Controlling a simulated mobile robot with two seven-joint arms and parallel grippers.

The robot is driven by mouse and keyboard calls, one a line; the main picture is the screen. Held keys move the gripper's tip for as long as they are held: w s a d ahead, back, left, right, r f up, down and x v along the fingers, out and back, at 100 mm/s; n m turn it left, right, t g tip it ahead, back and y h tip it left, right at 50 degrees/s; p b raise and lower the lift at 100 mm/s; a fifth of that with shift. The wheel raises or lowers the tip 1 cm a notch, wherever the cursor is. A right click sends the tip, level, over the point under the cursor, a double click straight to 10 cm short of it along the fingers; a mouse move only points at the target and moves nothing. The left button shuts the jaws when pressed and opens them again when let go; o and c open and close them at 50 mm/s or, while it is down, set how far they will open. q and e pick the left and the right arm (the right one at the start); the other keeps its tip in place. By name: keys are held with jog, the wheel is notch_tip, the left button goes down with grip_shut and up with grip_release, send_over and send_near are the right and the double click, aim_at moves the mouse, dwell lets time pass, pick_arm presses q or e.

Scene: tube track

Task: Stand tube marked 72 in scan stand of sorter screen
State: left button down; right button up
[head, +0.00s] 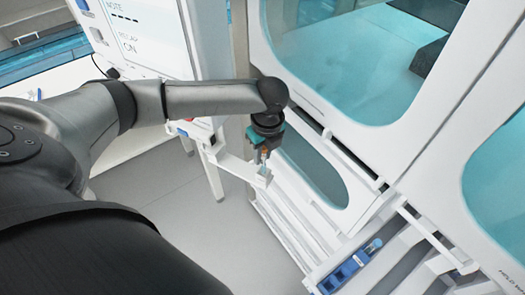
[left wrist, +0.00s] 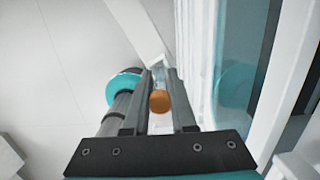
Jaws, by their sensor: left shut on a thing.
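My left gripper (head: 264,156) is at the end of my left arm, pointing down, shut on a clear tube with an orange cap (head: 263,151). In the left wrist view the orange cap (left wrist: 160,101) sits between the two dark fingers (left wrist: 159,98), with the clear tube body beyond it. No number is readable on the tube. The scan stand (head: 238,166) is a white arm reaching out from below the sorter screen (head: 150,35). The tube's lower end is at the outer end of this arm; I cannot tell whether it is seated. My right gripper is not in view.
A blue rack (head: 340,276) with a tube lies at the lower right among white rails. White cabinet walls with teal windows (head: 350,50) stand close to the right of my gripper. Grey floor (head: 165,210) is open at the left below the stand.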

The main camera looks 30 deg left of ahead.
pick_arm(q)
jog(key=shift+f, duration=0.35)
dwell(0.3)
jog(key=shift+f, duration=0.35)
jog(key=c, duration=0.7)
grip_release()
jog(key=shift+o, duration=0.2)
notch_tip(320, 180, up, 15)
jog(key=d+p, duration=0.1)
jog(key=shift+s+d, duration=0.35)
jog(key=shift+d, duration=0.05)
